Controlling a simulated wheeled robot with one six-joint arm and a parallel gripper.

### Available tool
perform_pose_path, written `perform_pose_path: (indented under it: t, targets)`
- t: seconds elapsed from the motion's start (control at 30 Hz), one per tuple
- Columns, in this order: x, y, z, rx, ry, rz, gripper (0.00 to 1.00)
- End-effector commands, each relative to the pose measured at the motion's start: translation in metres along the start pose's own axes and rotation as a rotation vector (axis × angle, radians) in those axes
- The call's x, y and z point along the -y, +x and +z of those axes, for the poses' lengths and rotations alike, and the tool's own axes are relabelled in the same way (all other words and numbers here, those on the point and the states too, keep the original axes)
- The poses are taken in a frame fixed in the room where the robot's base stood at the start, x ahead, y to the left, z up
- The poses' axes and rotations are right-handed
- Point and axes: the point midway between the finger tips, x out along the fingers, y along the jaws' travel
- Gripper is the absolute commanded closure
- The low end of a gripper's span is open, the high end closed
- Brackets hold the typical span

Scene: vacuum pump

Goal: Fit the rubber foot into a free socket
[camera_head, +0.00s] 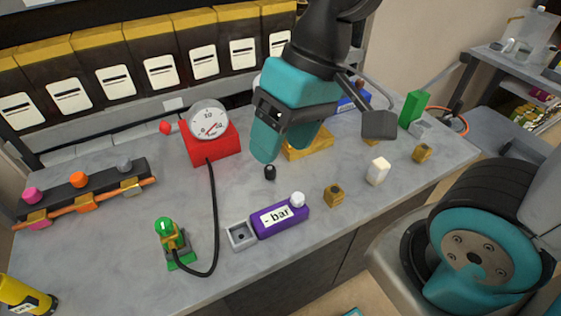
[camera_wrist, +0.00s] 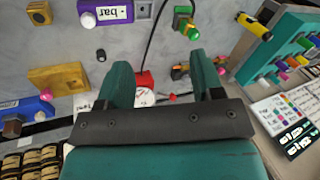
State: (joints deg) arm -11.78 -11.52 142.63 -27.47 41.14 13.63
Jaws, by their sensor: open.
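A small black piece (camera_head: 270,172), which looks like the rubber foot, stands on the grey table just below my gripper's left finger in the head view. It also shows in the wrist view (camera_wrist: 101,55), to the left of both fingers. My gripper (camera_head: 284,152) is open and empty above the table; both teal fingers (camera_wrist: 159,66) are apart in the wrist view. A grey square socket (camera_head: 235,228) with a dark spot inside sits at the left end of a purple "- bar" block (camera_head: 280,217). A white knob is on that block's right end.
A red gauge (camera_head: 217,151) with a black hose stands left of my gripper. A green valve piece (camera_head: 180,262) is at the front. A yellow block (camera_head: 308,149) and blue block are behind my gripper. Small brass and white pieces (camera_head: 377,171) lie to the right.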

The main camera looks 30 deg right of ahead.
Motion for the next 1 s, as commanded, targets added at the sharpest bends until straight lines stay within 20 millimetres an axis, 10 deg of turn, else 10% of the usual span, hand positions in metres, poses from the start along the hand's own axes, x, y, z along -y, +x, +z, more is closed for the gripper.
perform_pose_path:
  t: [0.2,0.5,1.0]
  targets:
    - [-0.084,0.022,-0.08,0.009,0.883,-0.005,0.39]
    - [-0.192,0.056,-0.126,0.018,1.763,-0.026,0.39]
    - [-0.203,0.138,-0.128,0.026,1.885,-0.026,0.39]
